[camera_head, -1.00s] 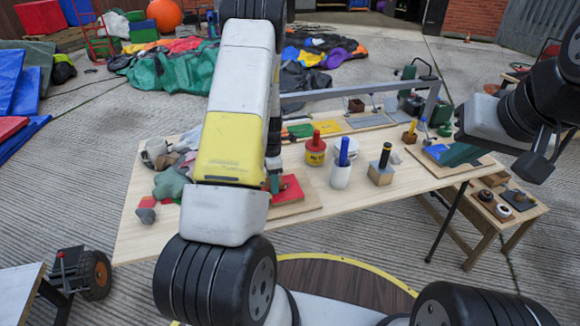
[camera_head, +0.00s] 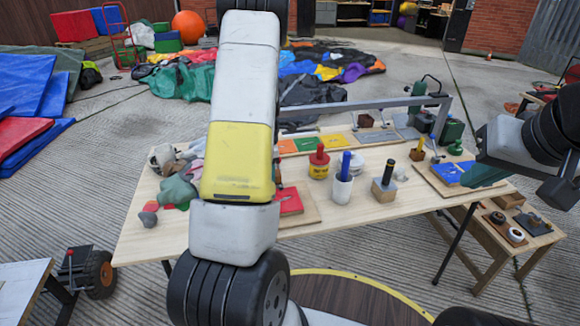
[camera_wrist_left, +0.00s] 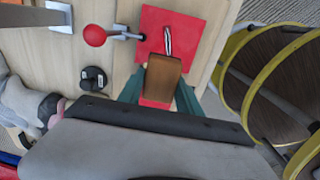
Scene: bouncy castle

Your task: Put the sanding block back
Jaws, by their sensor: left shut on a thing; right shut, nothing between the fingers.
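The sanding block, a brown wooden block (camera_wrist_left: 161,78), is clamped between the teal fingers of my left gripper (camera_wrist_left: 160,85) in the left wrist view. It appears over the lower part of a red panel (camera_wrist_left: 190,35) with a metal toggle clamp on it; whether it touches the panel, I cannot tell. In the head view my left arm hides the block and most of the gripper. The red panel (camera_head: 290,202) shows just right of the arm on its wooden board.
The wooden table (camera_head: 330,222) holds a red-lidded yellow pot (camera_head: 319,164), a white cup with a blue handle (camera_head: 342,182), and a black-handled block (camera_head: 385,184). Cloths and grey pieces (camera_head: 176,188) lie at left. A low side bench (camera_head: 490,243) stands at right.

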